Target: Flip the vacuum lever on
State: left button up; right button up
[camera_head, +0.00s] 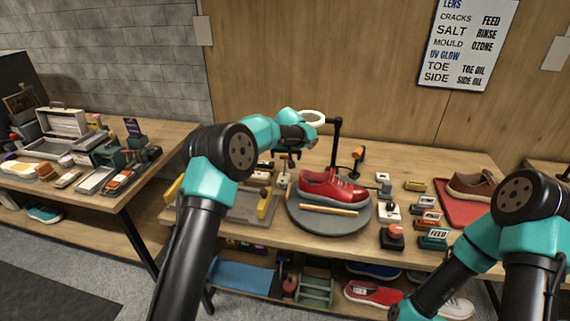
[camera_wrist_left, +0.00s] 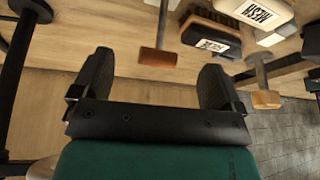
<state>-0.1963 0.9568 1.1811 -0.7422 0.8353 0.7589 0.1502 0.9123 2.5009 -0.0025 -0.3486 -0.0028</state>
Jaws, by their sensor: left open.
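I cannot tell for sure which part is the vacuum lever. A white box with a dark top part (camera_head: 389,211) stands right of the round turntable (camera_head: 330,226), with a small grey piece (camera_head: 385,189) behind it. My left gripper (camera_head: 291,153) is above the back of the table, behind and left of the red shoe (camera_head: 332,187). In the left wrist view its two black fingers (camera_wrist_left: 155,68) are spread wide with nothing held. A T-shaped tool with an orange-brown head (camera_wrist_left: 158,58) shows between and beyond them. My right gripper is out of view.
A black post with a white ring (camera_head: 313,117) stands close to my left gripper. Labelled blocks, one reading FEED (camera_head: 434,238), and a red-topped button (camera_head: 392,236) are at the right. A brown shoe lies on a red mat (camera_head: 459,208). A wall sign (camera_head: 466,45) hangs behind.

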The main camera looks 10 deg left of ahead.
aim_at(285, 162)
pick_arm(q)
jog(key=x, duration=0.6)
jog(key=shift+w+f, duration=0.1)
jog(key=shift+f, duration=0.25)
jog(key=shift+c, duration=0.2)
jog(key=c, duration=1.2)
jog(key=shift+r, duration=0.1)
